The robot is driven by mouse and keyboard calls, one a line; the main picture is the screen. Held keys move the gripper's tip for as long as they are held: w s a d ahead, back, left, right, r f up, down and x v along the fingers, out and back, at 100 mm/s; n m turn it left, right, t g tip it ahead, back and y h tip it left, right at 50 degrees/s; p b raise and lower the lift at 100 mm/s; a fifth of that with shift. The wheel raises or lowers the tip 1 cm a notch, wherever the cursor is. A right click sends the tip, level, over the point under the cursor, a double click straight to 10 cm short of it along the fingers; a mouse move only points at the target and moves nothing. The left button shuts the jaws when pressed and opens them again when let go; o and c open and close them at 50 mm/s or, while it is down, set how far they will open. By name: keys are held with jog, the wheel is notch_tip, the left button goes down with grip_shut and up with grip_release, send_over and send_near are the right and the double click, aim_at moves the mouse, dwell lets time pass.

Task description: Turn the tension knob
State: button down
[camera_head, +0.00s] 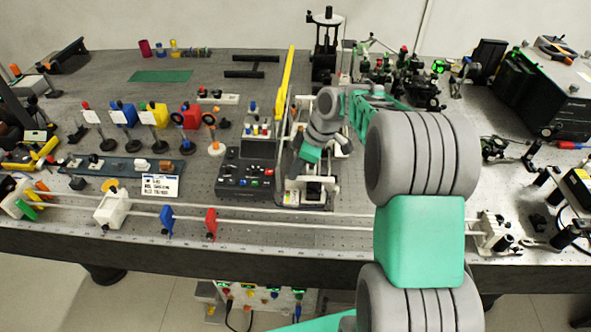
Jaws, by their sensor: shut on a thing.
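My gripper (302,166) is small in the head view, pointing down at a light-framed apparatus (330,190) in the middle of the bench. It is shut on a small part of that apparatus, taken as the tension knob. The knob itself is hidden behind the gripper and wrist, so its angle cannot be told.
A black control box (245,180) with coloured buttons stands just left of the gripper. A yellow bar (286,80) rises behind it. Coloured optics on posts (155,117) stand farther left. A long double rail (270,221) runs along the front edge. Dense equipment (405,75) fills the back right.

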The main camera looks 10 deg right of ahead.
jog(key=n, duration=0.2)
jog(key=n+g, duration=0.2)
jog(key=n, duration=0.1)
jog(key=shift+w+n, duration=0.3)
jog(key=n+p, duration=0.1)
jog(key=n, duration=0.1)
jog(key=n+g+p, duration=0.1)
jog(key=n, duration=0.1)
jog(key=shift+w+r+g+p, duration=0.15)
jog(key=shift+w+g+p, duration=0.05)
jog(key=shift+g+p, duration=0.1)
jog(key=shift+n+g+p, duration=0.4)
jog(key=shift+n+p, duration=0.35)
jog(key=shift+n, duration=0.45)
jog(key=shift+w, duration=0.1)
jog(key=c, duration=1.3)
grip_release()
